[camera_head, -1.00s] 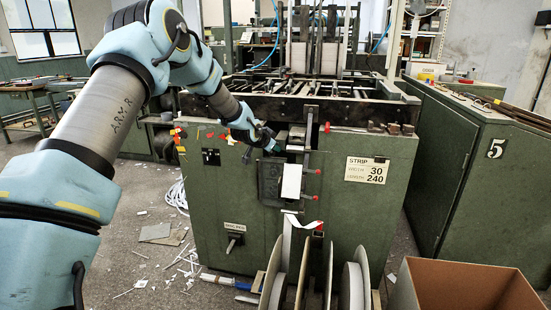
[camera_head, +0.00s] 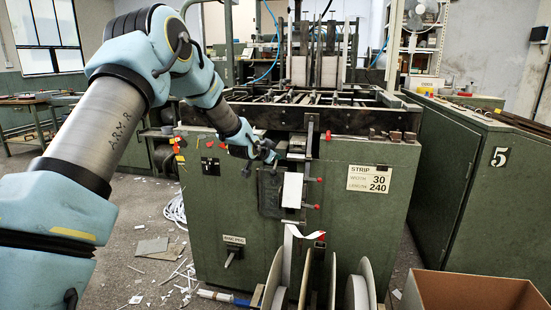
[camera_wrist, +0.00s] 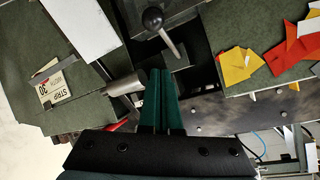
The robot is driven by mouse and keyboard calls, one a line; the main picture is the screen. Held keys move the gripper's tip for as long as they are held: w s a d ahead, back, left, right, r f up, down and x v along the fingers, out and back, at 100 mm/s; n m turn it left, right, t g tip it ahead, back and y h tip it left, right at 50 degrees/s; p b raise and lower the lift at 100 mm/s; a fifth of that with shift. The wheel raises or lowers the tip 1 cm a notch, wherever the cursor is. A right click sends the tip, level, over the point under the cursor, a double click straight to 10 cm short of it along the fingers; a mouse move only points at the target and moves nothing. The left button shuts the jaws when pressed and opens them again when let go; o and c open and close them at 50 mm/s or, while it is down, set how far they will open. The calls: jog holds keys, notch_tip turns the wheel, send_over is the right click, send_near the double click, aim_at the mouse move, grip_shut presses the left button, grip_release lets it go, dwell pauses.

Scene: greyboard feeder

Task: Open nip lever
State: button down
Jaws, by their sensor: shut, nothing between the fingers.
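A lever with a black ball knob (camera_wrist: 153,18) and a metal shaft shows at the top middle of the wrist view. I cannot tell for certain that it is the nip lever. My gripper (camera_wrist: 158,75) has its teal fingers shut and empty, a short way from the lever's shaft, with no contact clear. In the head view my gripper (camera_head: 270,157) is at the upper front of the green machine (camera_head: 335,225), left of the white strip (camera_head: 292,190). The black knob cannot be made out there. Red-tipped handles (camera_head: 318,180) stick out right of the strip.
Yellow and red paper tags (camera_wrist: 240,62) lie on the green top right of my fingers. A metal cylinder (camera_wrist: 125,84) is close on their left. Reels (camera_head: 357,285) and a cardboard box (camera_head: 475,290) stand in front of the machine. A green cabinet (camera_head: 450,170) is at the right.

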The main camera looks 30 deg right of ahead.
notch_tip(320, 180, up, 4)
jog(key=d+p, duration=0.1)
jog(key=d, duration=0.2)
jog(key=s+a+b, duration=0.1)
jog(key=s+a, duration=0.5)
jog(key=a, duration=0.2)
jog(key=shift+a+r+b, duration=0.15)
jog(key=shift+r+b, duration=0.2)
jog(key=shift+s, duration=0.1)
jog(key=s+a+f+n+g+y, duration=0.1)
jog(key=s+a+f+n+y, duration=0.15)
jog(key=a, duration=0.85)
jog(key=s+a+f+n+y, duration=0.1)
jog(key=a+n+y, duration=0.25)
jog(key=a, duration=0.85)
jog(key=s+a+f+n+g+y, duration=0.15)
jog(key=a+n, duration=0.25)
jog(key=a, duration=0.7)
jog(key=s+a+f+n+g+y, duration=0.1)
jog(key=s+a+n+g+y, duration=0.3)
jog(key=s+a, duration=0.95)
notch_tip(320, 180, up, 11)
jog(key=d+n+h+p, duration=0.1)
jog(key=p, duration=1.1)
jog(key=shift+s+d+r+t, duration=0.15)
jog(key=shift+s+d+t, duration=0.1)
jog(key=shift+t, duration=0.1)
